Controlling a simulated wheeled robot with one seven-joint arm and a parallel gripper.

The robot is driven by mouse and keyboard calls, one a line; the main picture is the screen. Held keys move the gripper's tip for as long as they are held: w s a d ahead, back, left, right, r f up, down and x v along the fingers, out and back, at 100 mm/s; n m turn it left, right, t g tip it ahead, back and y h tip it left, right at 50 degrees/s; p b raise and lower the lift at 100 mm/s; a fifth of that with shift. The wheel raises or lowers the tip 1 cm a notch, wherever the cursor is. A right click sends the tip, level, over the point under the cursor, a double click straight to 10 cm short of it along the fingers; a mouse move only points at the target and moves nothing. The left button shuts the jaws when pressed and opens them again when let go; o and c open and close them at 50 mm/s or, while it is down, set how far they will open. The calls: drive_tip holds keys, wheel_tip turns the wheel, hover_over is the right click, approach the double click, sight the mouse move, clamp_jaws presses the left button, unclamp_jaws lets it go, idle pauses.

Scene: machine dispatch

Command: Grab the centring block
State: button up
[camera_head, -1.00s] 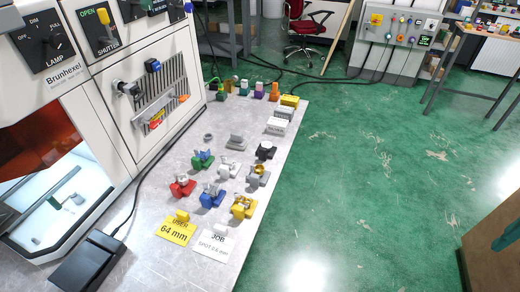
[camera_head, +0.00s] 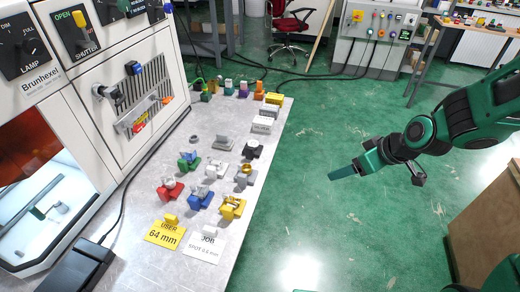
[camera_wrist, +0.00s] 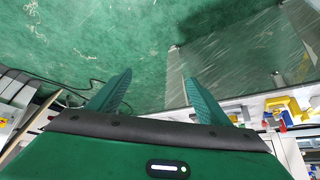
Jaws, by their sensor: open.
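Several small fixture blocks stand on the metal bench (camera_head: 215,262); I cannot tell which is the centring block. They include a red block (camera_head: 169,190), a blue block (camera_head: 200,201), a yellow block (camera_head: 232,208), a green block (camera_head: 188,162), a white block (camera_head: 213,171), a grey block (camera_head: 244,178) and a black block (camera_head: 253,151). A grey stepped piece (camera_head: 223,144) lies behind them. My gripper (camera_head: 334,175) is over the green floor, right of the bench and apart from every block. In the wrist view my gripper (camera_wrist: 157,78) is open and empty.
The Brunhexel machine (camera_head: 120,95) stands along the bench's left side. A yellow card (camera_head: 165,234) and a white card (camera_head: 204,246) lie in front of the blocks. A wooden box (camera_head: 485,220) stands at right. The floor between is clear.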

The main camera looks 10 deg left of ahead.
drive_tip(key=w+a+n+t+y, duration=0.1)
drive_tip(key=w+a+n+y, duration=0.2)
drive_tip(key=a, duration=1.1)
drive_tip(key=t+y, duration=0.2)
drive_tip(key=y, duration=0.2)
approach(251, 146)
drive_tip(key=x, duration=0.5)
drive_tip(key=shift+w+a+r, duration=0.1)
drive_tip(key=shift+w+r, duration=0.05)
drive_tip(key=shift+w, duration=0.15)
drive_tip(key=shift+s+f+x, duration=0.1)
drive_tip(key=shift+f+x, duration=0.05)
drive_tip(key=shift+x, duration=1.1)
drive_tip(key=shift+s+f+x, duration=0.1)
drive_tip(key=shift+f+x, duration=0.05)
drive_tip(key=shift+x, duration=1.1)
drive_tip(key=c, duration=1.2)
